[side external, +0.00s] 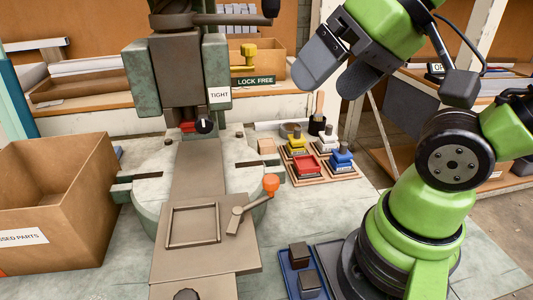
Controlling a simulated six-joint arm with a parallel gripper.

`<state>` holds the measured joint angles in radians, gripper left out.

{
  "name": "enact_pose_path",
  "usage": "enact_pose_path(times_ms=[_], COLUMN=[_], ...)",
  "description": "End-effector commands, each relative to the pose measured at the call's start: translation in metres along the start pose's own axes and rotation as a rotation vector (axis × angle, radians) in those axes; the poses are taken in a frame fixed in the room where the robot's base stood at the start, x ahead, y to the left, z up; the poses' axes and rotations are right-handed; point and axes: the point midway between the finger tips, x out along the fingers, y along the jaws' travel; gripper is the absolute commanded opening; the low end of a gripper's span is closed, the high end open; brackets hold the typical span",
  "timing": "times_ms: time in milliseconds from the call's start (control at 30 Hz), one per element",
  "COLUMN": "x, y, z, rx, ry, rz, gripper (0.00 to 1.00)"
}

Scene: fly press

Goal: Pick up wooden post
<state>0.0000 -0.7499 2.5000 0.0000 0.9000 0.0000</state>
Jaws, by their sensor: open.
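My gripper (328,84) is at the upper middle right, its two grey fingers spread apart with nothing between them. It hangs in the air above the bench. A slim tan wooden piece (319,104) stands upright at a black cup (317,125) on the bench, below my gripper in the picture. It looks like the wooden post, but it is small and I cannot be sure. Its lower end is hidden by the cup. A small flat tan block (266,146) lies to its left.
A wooden tray (322,181) holds yellow, white, red and blue pieces. The green fly press (175,80) stands left of it, with an orange-knobbed lever (270,185) in front. A cardboard box (55,200) is at the left. A blue tray (284,257) with dark blocks sits at the front.

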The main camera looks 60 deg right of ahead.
Motion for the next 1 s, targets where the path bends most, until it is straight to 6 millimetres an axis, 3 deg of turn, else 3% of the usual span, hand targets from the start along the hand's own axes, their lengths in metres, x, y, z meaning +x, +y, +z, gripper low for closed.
enact_pose_path(times_ms=[167,233,267,567,767,1000], x=[0.0,0.0,0.0,0.001,0.017,0.051], y=[0.0,0.0,0.0,0.001,0.02,0.085], z=[0.0,0.0,0.0,-0.004,-0.041,-0.097], rx=[0.0,0.0,0.0,0.01,0.121,0.315], ry=[0.0,0.0,0.0,-0.003,-0.048,-0.142], rz=[0.0,0.0,0.0,0.011,0.133,0.307], gripper=[0.89,0.77,0.77,0.77,0.77,0.77])
